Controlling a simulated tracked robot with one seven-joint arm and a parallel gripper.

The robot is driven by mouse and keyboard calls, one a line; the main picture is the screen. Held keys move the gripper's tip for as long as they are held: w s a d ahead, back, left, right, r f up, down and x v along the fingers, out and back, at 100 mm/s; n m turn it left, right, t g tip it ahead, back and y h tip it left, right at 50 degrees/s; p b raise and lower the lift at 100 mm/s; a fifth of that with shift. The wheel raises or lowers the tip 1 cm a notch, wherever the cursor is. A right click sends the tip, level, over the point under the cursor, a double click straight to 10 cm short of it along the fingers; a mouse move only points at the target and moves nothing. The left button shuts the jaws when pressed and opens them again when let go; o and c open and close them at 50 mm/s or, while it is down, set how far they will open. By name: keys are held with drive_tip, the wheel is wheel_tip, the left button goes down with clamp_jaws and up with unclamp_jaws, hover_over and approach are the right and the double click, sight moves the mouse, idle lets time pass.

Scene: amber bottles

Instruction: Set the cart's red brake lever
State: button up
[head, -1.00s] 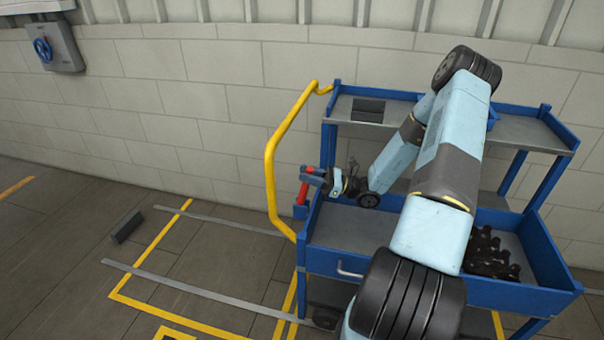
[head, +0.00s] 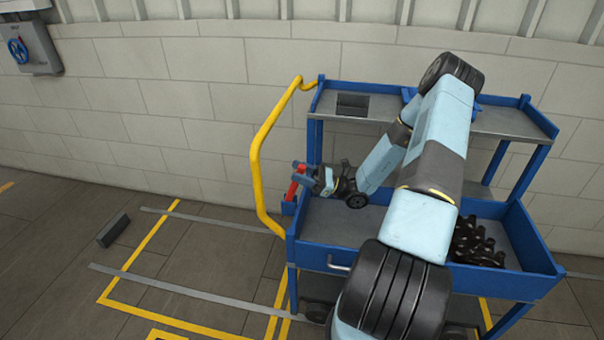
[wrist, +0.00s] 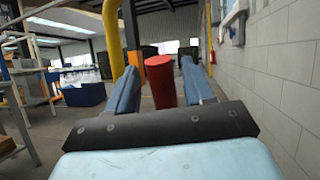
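The red brake lever (head: 293,188) stands at the left end of the blue cart (head: 420,262), beside the yellow handle. My gripper (head: 302,173) is at the lever's upper part, with its blue fingers pointing left. In the wrist view the red lever (wrist: 160,82) stands between the two blue fingers of my gripper (wrist: 158,75). A narrow gap shows on each side of it, so the fingers look open around the lever. The lever's lower part is hidden in the wrist view by the dark gripper body.
The yellow handle (head: 257,155) rises close left of the lever. Dark bottles (head: 475,245) lie in the cart's tray at right. A dark block (head: 352,105) sits on the upper shelf. A dark block (head: 113,230) lies on the floor. The wall is behind.

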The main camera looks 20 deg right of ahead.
drive_tip(key=v, duration=1.4)
drive_tip(key=s+a+r+n+g+h, duration=0.3)
drive_tip(key=a+r+n+g+h, duration=0.35)
drive_tip(key=r, duration=0.35)
drive_tip(key=s+a+r+n+g+h, duration=0.3)
drive_tip(key=a+r+n+g+h, duration=0.3)
drive_tip(key=r, duration=0.4)
drive_tip(key=s+a+r+n+t+h, duration=0.2)
drive_tip(key=s+r+n+t+h, duration=0.2)
drive_tip(key=s+r, duration=0.4)
drive_tip(key=s+a+r+n+t+h, duration=0.2)
drive_tip(key=s+r+n+t+h, duration=0.3)
drive_tip(key=s+r, duration=0.3)
drive_tip(key=shift+s+a+r+t, duration=0.15)
drive_tip(key=shift+a+r+t, duration=0.15)
drive_tip(key=shift+r, duration=0.85)
